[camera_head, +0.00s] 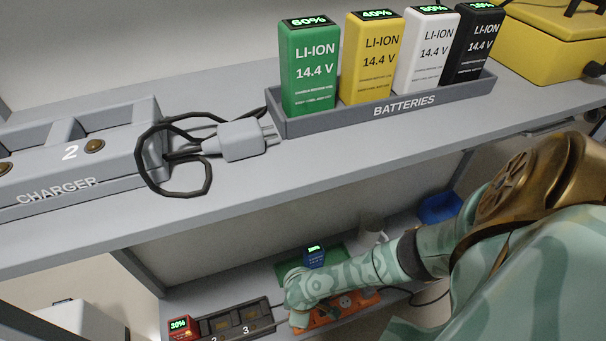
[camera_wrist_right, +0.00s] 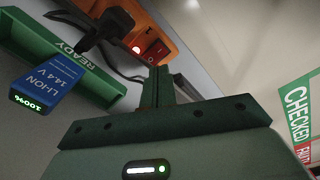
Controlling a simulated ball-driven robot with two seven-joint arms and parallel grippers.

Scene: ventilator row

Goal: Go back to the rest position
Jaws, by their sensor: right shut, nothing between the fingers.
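My right arm (camera_head: 350,272) reaches from the right under the shelf board, down to the lower level in the head view. Its fingertips are hidden there. In the right wrist view my right gripper (camera_wrist_right: 159,86) is shut and empty. It is beside an orange power strip (camera_wrist_right: 150,22) with a red switch. The strip also shows partly behind my arm in the head view (camera_head: 362,298). A blue battery (camera_wrist_right: 50,78) reading 100% is at the green READY tray (camera_wrist_right: 72,55), to the gripper's left. My left gripper is not in view.
The upper shelf (camera_head: 330,150) lies above my right arm. It bears a charger (camera_head: 60,180), a cabled grey plug (camera_head: 241,140) and a BATTERIES tray (camera_head: 385,112) holding several batteries. Below are a lower charger (camera_head: 235,318), a red battery (camera_head: 182,327) and a blue container (camera_head: 440,207).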

